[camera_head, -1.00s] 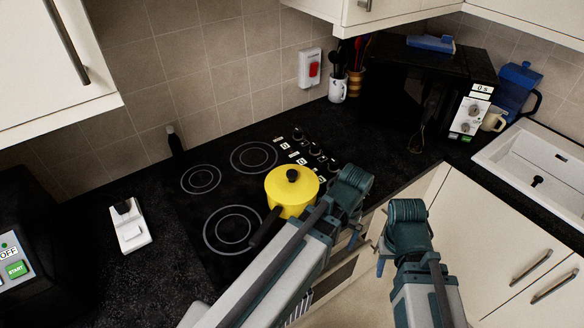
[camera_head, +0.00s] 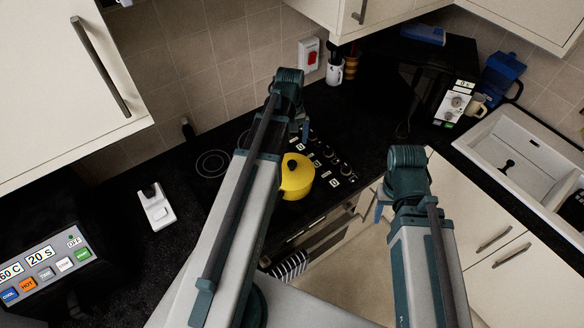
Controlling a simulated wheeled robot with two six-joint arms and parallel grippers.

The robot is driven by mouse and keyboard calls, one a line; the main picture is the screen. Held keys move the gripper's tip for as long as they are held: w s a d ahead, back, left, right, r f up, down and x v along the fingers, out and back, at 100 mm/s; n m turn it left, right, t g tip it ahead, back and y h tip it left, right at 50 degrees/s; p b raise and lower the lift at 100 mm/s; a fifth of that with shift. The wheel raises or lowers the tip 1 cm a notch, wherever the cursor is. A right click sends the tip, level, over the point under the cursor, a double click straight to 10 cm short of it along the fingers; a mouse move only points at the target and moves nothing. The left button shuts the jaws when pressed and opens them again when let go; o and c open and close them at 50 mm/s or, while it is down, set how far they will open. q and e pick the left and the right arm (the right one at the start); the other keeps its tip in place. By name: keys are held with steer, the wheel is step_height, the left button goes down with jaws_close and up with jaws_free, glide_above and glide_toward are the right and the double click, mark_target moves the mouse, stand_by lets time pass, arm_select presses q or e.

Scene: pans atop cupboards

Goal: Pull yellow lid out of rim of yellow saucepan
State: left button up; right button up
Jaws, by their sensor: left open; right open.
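The yellow saucepan (camera_head: 299,186) stands on the black hob, its left side and handle hidden behind my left arm. The yellow lid (camera_head: 297,167) with a black knob sits on top of it; I cannot make out the seam between lid and rim. My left gripper (camera_head: 304,130) is open, above and beyond the saucepan, apart from the lid knob as far as I can tell. My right gripper (camera_head: 380,208) is open and empty in front of the counter, to the right of the saucepan.
Hob knobs (camera_head: 330,160) line the right of the hob. A microwave (camera_head: 452,100), a blue jug (camera_head: 501,80) and a white sink (camera_head: 520,150) are at the right. A white device (camera_head: 156,208) and a button panel (camera_head: 45,268) are at the left. A wall cupboard (camera_head: 70,80) hangs upper left.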

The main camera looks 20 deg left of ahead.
mark_target(292, 164)
arm_select(q)
step_height(292, 164, down, 9)
steer(key=b, duration=0.8)
steer(key=shift+r, duration=0.1)
steer(key=shift+b, duration=0.3)
steer(key=f+b, duration=0.5)
steer(key=shift+w+d+f, duration=0.15)
steer(key=shift+w, duration=0.2)
steer(key=shift+s, duration=0.15)
jaws_close()
